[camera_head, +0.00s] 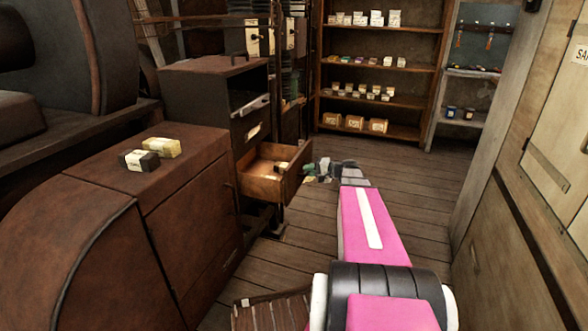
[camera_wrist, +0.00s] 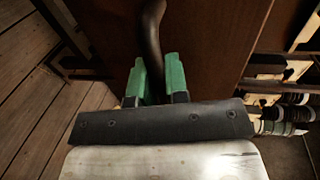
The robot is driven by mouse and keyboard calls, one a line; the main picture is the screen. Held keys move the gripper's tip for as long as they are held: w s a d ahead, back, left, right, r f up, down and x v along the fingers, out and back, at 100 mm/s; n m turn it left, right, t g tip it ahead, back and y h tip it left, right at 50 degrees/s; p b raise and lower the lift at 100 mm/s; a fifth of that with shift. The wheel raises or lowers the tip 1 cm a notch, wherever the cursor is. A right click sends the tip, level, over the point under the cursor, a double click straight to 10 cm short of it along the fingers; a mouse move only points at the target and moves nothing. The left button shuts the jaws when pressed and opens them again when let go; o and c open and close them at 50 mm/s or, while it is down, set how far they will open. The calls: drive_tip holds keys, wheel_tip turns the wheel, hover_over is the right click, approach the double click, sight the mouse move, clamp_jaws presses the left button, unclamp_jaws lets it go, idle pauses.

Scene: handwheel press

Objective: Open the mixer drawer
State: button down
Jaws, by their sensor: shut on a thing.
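The wooden mixer drawer (camera_head: 264,185) stands pulled out of the dark cabinet (camera_head: 215,90) in the head view. Its inside shows, with small pale items in it. Its brown front panel fills much of the upper wrist view (camera_wrist: 215,50). A dark curved handle (camera_wrist: 152,35) runs down from the panel between the green fingers of my gripper (camera_wrist: 156,80). My gripper is shut on this handle. In the head view, my gripper (camera_head: 316,172) is small, just right of the drawer front, and the handle cannot be made out there.
A black box (camera_head: 139,161) and a yellow box (camera_head: 162,147) lie on the brown machine housing (camera_head: 180,180) at left. Shelves (camera_head: 380,100) with small boxes stand at the back. A wooden wall (camera_head: 530,190) bounds the right. Plank floor (camera_head: 420,190) lies clear behind my arm.

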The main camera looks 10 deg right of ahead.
drive_tip(key=shift+f+v, duration=0.15)
drive_tip(key=shift+v, duration=0.65)
drive_tip(key=shift+f+v, duration=0.15)
drive_tip(key=shift+v, duration=0.65)
drive_tip(key=shift+f+v, duration=0.2)
drive_tip(key=shift+v, duration=0.6)
drive_tip(key=c, duration=1.1)
unclamp_jaws()
drive_tip(key=shift+c, duration=0.2)
drive_tip(key=v, duration=1.1)
drive_tip(key=shift+a, duration=0.1)
